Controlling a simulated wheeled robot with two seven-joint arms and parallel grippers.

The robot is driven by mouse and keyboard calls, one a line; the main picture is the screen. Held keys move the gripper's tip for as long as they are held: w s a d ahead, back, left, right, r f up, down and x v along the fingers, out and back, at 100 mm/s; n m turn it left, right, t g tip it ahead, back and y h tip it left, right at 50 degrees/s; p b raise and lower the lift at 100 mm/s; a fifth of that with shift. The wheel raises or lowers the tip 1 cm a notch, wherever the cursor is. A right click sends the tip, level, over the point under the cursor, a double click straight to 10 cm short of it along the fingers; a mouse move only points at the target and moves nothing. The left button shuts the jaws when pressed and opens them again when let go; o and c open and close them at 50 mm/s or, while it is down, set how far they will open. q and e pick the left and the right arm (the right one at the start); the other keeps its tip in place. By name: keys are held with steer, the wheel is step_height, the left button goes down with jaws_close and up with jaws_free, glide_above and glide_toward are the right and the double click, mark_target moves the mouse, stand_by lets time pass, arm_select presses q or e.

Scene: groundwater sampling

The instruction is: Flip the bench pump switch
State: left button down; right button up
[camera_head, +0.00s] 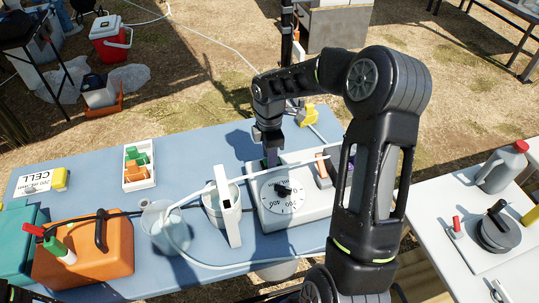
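The bench pump (300,213) is a pale box with a round dial (281,190) on the blue table. A small orange-red lever-like part (323,172) stands on its right side; I cannot tell for sure if this is the switch. My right gripper (270,158) points down at the pump's far left edge, just behind the dial. Its fingers are small and dark here, so I cannot tell if they are open or touching anything. My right forearm hides the pump's right end. My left gripper is not in view.
Left of the pump are a white jug-like vessel (222,207), a clear beaker (160,222) and an orange case (95,262). A white tray (138,184) of colored pieces and a yellow block (60,179) stand farther back. A hose crosses the table. Another table (440,216) is at right.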

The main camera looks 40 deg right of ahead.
jaws_close()
steer(key=shift+s+d+r+y+p, duration=0.1)
steer(key=shift+d+r+y+p, duration=0.1)
steer(key=shift+y+p, duration=0.35)
steer(key=shift+d+f+t+y, duration=0.1)
steer(key=shift+d+t+y, duration=0.05)
steer(key=shift+t+y, duration=0.35)
steer(key=shift+o, duration=1.7)
jaws_free()
